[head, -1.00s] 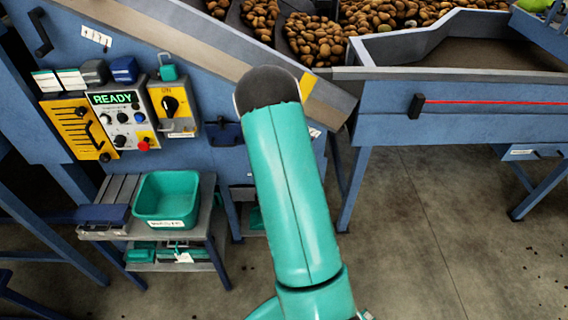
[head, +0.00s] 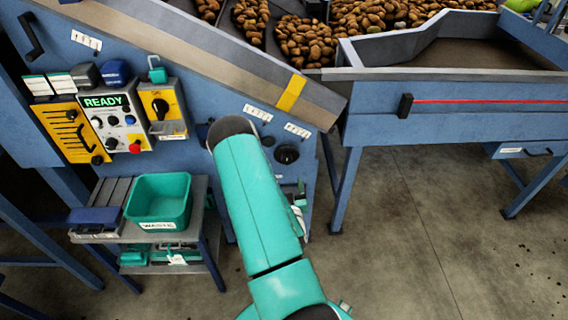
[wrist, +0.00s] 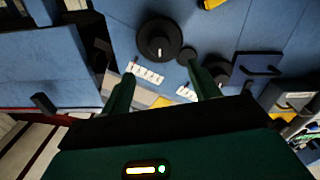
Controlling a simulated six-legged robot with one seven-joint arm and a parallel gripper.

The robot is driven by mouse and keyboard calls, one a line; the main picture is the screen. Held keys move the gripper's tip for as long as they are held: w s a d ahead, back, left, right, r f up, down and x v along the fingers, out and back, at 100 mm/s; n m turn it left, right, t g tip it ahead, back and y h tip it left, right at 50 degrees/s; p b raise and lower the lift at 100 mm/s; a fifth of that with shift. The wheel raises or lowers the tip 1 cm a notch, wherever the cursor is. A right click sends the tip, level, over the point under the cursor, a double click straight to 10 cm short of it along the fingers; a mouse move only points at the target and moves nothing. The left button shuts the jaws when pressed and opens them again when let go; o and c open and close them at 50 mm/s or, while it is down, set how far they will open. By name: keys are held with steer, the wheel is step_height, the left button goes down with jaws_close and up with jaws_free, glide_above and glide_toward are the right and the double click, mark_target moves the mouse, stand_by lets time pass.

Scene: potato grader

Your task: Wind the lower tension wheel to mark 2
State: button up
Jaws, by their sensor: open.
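A dark round wheel (head: 287,154) sits on the blue panel in the head view, below a white number plate (head: 297,130). A second number plate (head: 257,112) is higher to its left; the panel below that plate is hidden behind my arm. The wrist view, which looks turned over, shows a large dark wheel (wrist: 158,42) with a pale pointer line and a small knob (wrist: 187,56). Another dark wheel (wrist: 220,70) is partly behind a finger. The plate digits are too small to read surely. My gripper (wrist: 163,88) is open and empty, fingers apart from the large wheel.
A control box (head: 112,122) shows READY beside a yellow switch box (head: 163,108). A green waste bin (head: 160,202) stands on a low shelf at left. A sloping chute edge (head: 240,55) passes above the panel.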

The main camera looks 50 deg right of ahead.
mark_target(287, 162)
steer(key=x, duration=1.1)
steer(key=shift+w+d, duration=0.2)
steer(key=shift+d, duration=0.1)
steer(key=shift+c, duration=0.4)
steer(key=c, duration=0.9)
